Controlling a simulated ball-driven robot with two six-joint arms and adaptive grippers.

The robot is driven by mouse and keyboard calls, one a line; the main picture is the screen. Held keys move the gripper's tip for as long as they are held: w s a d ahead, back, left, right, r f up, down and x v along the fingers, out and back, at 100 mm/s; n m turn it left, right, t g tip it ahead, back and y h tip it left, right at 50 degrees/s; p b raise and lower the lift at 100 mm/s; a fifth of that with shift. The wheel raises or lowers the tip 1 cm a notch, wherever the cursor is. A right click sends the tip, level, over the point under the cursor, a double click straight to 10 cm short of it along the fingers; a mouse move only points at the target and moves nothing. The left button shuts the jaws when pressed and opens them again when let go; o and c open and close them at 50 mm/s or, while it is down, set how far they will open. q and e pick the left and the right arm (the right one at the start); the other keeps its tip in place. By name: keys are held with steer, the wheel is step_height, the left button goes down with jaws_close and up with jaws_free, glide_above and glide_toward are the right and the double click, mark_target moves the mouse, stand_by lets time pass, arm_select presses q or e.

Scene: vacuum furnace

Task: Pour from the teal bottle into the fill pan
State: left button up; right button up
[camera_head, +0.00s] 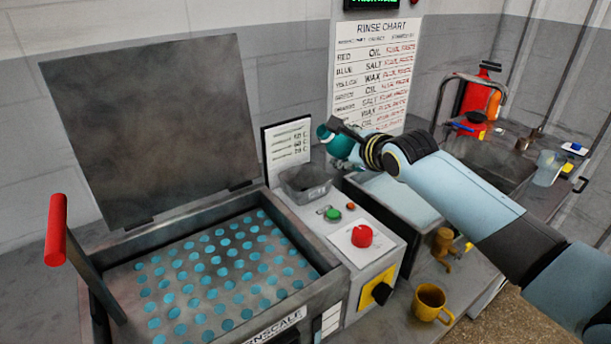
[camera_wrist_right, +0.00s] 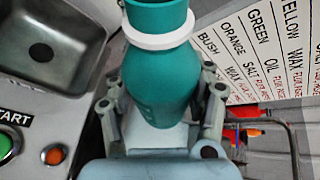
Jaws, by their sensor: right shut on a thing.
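The teal bottle (camera_head: 336,143) is in my right gripper (camera_head: 348,137), tilted with its mouth toward the left. In the right wrist view the bottle (camera_wrist_right: 162,80) has a white ring at its neck, and the fingers are closed on both sides of its body. The fill pan (camera_head: 306,184) is a small grey metal pan on the machine's top, below and left of the bottle. It also shows in the wrist view (camera_wrist_right: 80,66), with a dark round hole in its floor. No stream of liquid is visible. My left gripper is out of view.
The open furnace lid (camera_head: 150,120) stands behind a perforated bed (camera_head: 215,275). A printed card (camera_head: 288,145) stands behind the pan. A green button (camera_head: 332,214) and red knob (camera_head: 361,236) sit in front.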

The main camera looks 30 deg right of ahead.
steer(key=shift+r, duration=0.1)
stand_by(0.5)
steer(key=shift+a+r+m+y+p, duration=0.2)
steer(key=shift+r+m+y+p, duration=0.15)
steer(key=shift+p, duration=0.5)
steer(key=shift+m+y, duration=0.35)
steer(key=shift+w+d+m+y, duration=0.1)
steer(key=shift+d+m+y, duration=0.3)
steer(key=shift+m+y, duration=0.6)
steer(key=shift+d+f+m+y+b, duration=0.15)
steer(key=shift+f+m+y+b, duration=0.25)
steer(key=shift+m+y+b, duration=0.55)
steer(key=shift+m, duration=0.25)
steer(key=shift+r, duration=0.1)
